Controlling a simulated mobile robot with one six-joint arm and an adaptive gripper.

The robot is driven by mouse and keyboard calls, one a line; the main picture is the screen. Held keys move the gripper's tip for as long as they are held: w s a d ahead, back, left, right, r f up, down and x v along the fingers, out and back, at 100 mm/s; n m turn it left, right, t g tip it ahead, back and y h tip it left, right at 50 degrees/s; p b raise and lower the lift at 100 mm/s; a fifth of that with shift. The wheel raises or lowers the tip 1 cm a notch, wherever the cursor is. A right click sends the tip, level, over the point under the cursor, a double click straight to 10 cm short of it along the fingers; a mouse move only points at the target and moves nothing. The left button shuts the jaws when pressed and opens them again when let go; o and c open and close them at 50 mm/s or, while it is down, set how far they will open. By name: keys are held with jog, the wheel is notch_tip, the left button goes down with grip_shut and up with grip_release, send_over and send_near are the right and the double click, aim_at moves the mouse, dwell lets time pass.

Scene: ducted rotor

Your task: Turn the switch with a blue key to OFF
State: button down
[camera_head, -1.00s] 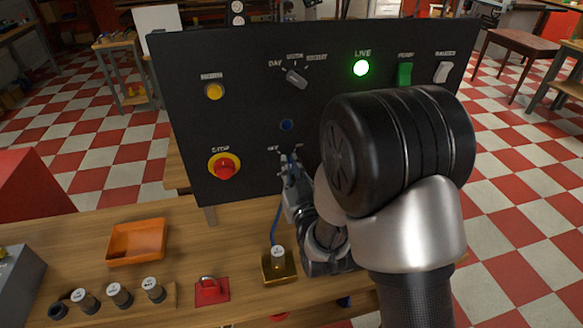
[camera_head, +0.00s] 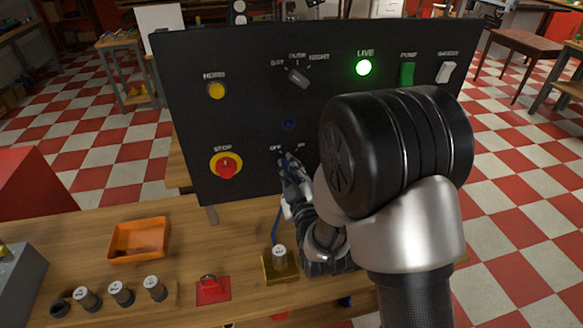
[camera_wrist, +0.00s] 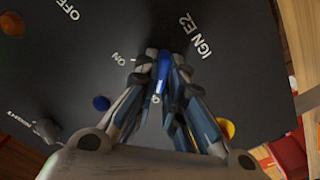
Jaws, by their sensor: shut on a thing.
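The switch with the blue key is low in the middle of the black panel (camera_head: 255,95). My gripper (camera_head: 287,160) is at the panel there, just below the OFF and ON labels, and covers most of the switch in the head view. In the wrist view the blue key (camera_wrist: 163,65) is between the fingertips of my gripper (camera_wrist: 160,60), which are shut on it. The ON label is close to the fingers, with OFF farther off at upper left; IGN E2 is on the other side. The key's exact pointing direction is hard to tell.
A blue round part (camera_head: 289,125) sits above the switch. The STOP button (camera_head: 226,166) is to the left; the green LIVE lamp (camera_head: 363,68) is lit.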

aim_at(288, 127)
dwell(0.5)
jog(key=c, duration=1.7)
grip_release()
jog(key=shift+r, duration=0.1)
notch_tip(288, 127, up, 10)
jog(key=shift+f, duration=0.1)
